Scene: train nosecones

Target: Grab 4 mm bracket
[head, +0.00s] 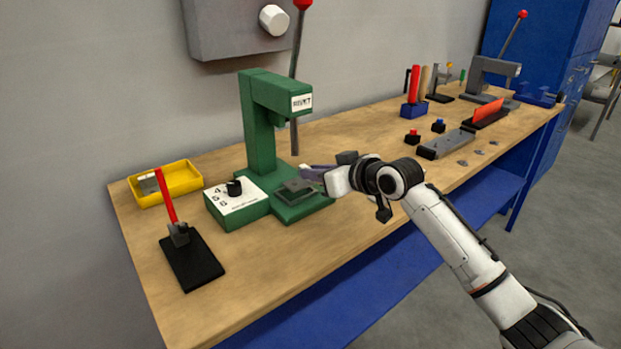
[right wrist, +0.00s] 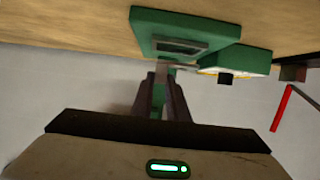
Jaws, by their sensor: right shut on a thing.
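My right gripper (head: 305,173) reaches in from the right, low over the base of the green rivet press (head: 262,150). It is shut on a small grey bracket (right wrist: 178,67), which shows only as a thin strip at the fingertips in the right wrist view; its thickness cannot be read. A grey metal plate (head: 296,188) lies on the press base just below the fingers, and it also shows in the right wrist view (right wrist: 180,47). My left gripper is not in view.
A selector box (head: 237,205) marked 4, 5, 6 with a black knob stands left of the press. A yellow bin (head: 184,178) and a red-handled clamp (head: 190,258) are further left. A grey fixture (head: 446,145) and several tools stand to the right.

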